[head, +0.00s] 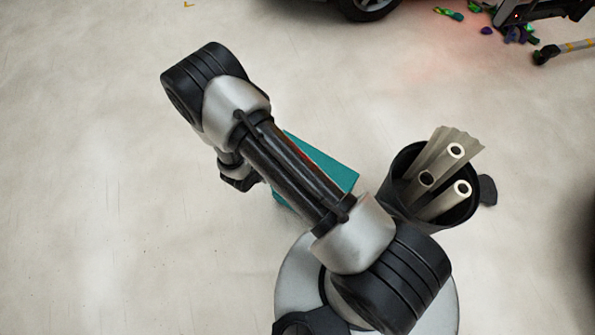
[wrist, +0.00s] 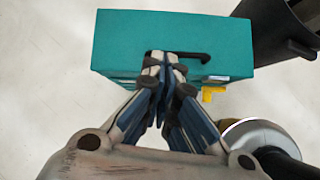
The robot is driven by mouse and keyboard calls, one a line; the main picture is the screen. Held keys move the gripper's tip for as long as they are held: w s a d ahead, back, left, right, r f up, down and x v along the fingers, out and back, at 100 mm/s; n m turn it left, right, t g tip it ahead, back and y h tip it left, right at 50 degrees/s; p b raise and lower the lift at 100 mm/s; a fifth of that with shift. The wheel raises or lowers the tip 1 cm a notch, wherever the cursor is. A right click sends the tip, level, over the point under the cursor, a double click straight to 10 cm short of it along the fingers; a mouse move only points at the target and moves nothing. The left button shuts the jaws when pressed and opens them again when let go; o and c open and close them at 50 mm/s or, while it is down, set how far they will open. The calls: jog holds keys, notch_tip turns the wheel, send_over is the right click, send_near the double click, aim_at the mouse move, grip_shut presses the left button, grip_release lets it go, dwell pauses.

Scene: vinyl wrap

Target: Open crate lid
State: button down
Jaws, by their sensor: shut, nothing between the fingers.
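The teal crate (wrist: 225,30) fills the top middle of the wrist view, with its flat lid facing up. A black handle (wrist: 192,55) lies along the lid's near edge, and a yellow latch (wrist: 212,93) shows on the near side. My gripper (wrist: 165,58) is shut and empty; in the picture its fingertips overlap the lid's near edge beside the handle's left end. I cannot tell whether they touch. In the head view my arm covers much of the crate (head: 335,165), and the gripper is mostly hidden behind the arm.
A black bin (head: 403,165) with several rolls (head: 447,200) stands right of the crate, close to it. A car wheel (head: 365,5) and scattered coloured items (head: 515,33) are at the top. The pale floor (head: 100,200) on the left is clear.

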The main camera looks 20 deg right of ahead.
jog(key=d+f+n+b, duration=0.2)
jog(key=d+f+b, duration=0.1)
jog(key=f, duration=1)
jog(key=shift+w+d+y, duration=0.25)
jog(key=shift+d+y, duration=0.05)
jog(key=shift+d, duration=0.35)
